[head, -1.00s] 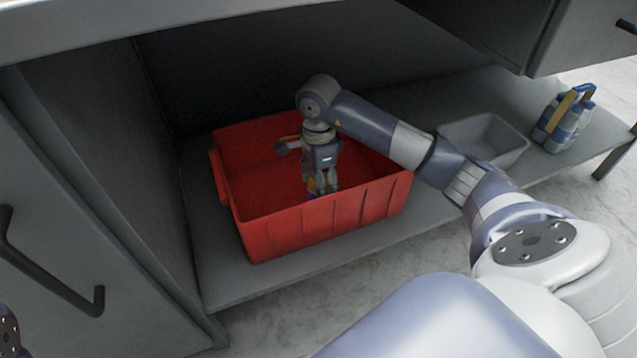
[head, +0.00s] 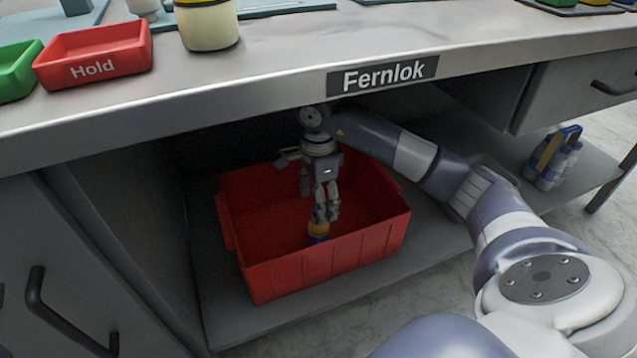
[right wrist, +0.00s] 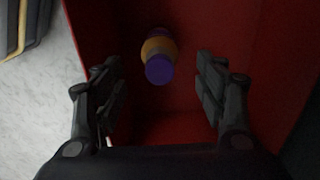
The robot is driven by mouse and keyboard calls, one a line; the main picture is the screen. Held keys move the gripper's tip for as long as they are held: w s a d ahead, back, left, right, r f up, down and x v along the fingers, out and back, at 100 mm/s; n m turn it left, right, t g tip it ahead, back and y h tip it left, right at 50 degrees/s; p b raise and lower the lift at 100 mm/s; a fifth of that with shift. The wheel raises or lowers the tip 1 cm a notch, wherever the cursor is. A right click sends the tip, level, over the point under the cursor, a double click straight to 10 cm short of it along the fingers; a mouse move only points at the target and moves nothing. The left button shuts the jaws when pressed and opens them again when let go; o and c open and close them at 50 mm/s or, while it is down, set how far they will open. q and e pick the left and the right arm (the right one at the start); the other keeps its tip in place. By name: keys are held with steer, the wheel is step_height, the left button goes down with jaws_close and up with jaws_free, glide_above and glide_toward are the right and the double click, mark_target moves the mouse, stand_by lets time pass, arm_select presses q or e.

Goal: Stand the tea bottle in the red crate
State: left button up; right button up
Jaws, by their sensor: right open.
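The tea bottle (head: 318,229), orange with purple parts, is inside the red crate (head: 330,255), near its front wall. In the right wrist view the bottle (right wrist: 158,50) shows a round purple end toward me and looks roughly upright; its base is hidden, so any lean is hard to tell. My right gripper (head: 326,212) is above the bottle, partly covering it in the head view. In the right wrist view its fingers (right wrist: 160,62) are spread wide, clear of the bottle on both sides. My left gripper is not in view.
The crate sits on a shelf (head: 225,325) under the counter, whose front edge (head: 250,103) overhangs my right arm. A bottle carrier (head: 553,160) stands on the shelf at right. On the counter are a red Hold tray (head: 95,50) and a cream jar (head: 208,28).

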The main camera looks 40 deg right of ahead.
steer(key=shift+r+p, duration=0.35)
steer(key=shift+r, duration=0.9)
